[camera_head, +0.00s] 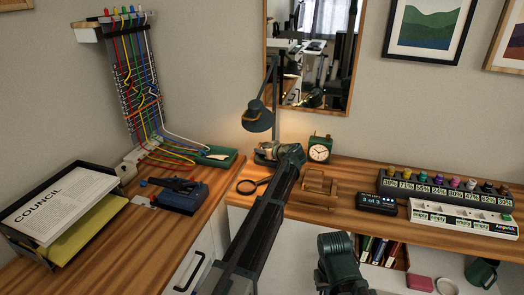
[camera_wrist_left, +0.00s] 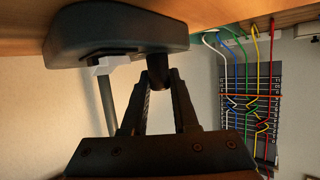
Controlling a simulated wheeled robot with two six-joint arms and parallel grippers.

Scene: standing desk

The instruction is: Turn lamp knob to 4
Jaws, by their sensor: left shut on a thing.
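The desk lamp (camera_head: 258,115) stands at the back of the desk, its shade lit and its base largely hidden behind my left wrist. My left gripper (camera_head: 270,153) is at that base. In the left wrist view, which is upside down, the dark lamp base (camera_wrist_left: 120,28) hangs from the top, with a grey post (camera_wrist_left: 107,98) and a pale collar. My left gripper (camera_wrist_left: 158,80) is shut on a dark round knob (camera_wrist_left: 157,68) on the base. No number or pointer on the knob can be read. My right arm shows at the bottom; its gripper is out of sight.
A green clock (camera_head: 320,149) and a wooden stand (camera_head: 318,187) are right of my left arm. A magnifying glass (camera_head: 252,186) lies left of it. A blue-black device (camera_head: 178,194) and a cable board (camera_head: 137,85) are further left.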

